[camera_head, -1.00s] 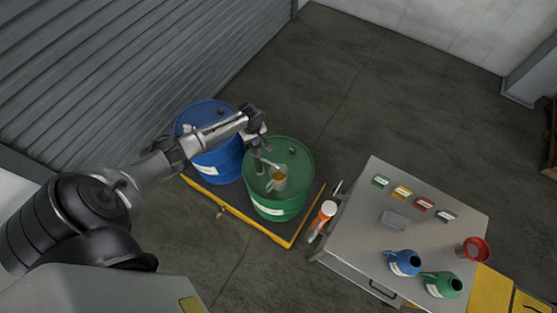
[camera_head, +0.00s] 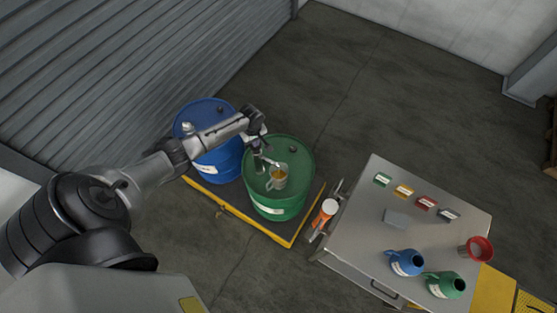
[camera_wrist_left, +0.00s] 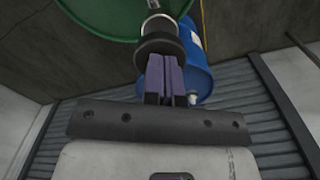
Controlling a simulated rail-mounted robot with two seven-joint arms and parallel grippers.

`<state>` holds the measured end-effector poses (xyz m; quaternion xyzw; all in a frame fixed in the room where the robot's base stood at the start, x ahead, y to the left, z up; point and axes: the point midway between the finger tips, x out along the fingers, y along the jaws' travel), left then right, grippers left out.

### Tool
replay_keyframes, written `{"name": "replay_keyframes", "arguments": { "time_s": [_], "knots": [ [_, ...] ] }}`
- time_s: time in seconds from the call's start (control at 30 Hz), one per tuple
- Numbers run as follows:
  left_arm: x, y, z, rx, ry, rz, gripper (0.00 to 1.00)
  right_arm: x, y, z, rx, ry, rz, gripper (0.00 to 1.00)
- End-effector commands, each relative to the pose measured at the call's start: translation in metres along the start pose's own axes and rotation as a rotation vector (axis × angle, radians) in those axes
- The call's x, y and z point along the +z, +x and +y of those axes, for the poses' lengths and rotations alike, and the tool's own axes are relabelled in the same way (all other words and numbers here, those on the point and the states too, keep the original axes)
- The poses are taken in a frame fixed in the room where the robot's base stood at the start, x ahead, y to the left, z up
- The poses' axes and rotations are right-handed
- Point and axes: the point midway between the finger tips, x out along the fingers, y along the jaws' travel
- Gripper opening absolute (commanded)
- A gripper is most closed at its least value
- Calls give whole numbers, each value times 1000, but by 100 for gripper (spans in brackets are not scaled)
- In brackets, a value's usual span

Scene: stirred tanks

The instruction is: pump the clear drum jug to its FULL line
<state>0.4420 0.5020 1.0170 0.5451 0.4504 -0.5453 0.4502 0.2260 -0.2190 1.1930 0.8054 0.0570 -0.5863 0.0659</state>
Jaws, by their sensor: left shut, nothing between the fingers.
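The clear jug (camera_head: 278,180) stands on top of the green drum (camera_head: 279,207), with amber liquid in it. Its FULL line is too small to make out. A hand pump (camera_head: 261,166) rises from the drum beside the jug, and its spout reaches over the jug's mouth. My left gripper (camera_head: 257,146) is above the pump. In the left wrist view its purple fingers (camera_wrist_left: 167,77) are shut together, with nothing between them, right at the pump's dark round head (camera_wrist_left: 160,42). I cannot tell whether they touch. My right gripper is not in view.
A blue drum (camera_head: 208,160) stands left of the green one on a yellow-edged pallet (camera_head: 237,222). An orange-and-white container (camera_head: 327,210) is beside the cart (camera_head: 350,236).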

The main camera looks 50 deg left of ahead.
Motion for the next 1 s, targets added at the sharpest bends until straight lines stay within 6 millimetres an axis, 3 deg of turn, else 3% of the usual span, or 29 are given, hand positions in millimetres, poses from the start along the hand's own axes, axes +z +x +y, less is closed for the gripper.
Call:
{"name": "replay_keyframes", "arguments": {
  "time_s": [1.0],
  "knots": [
    [0,31,0,0,0,0,0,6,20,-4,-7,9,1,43]
  ]
}}
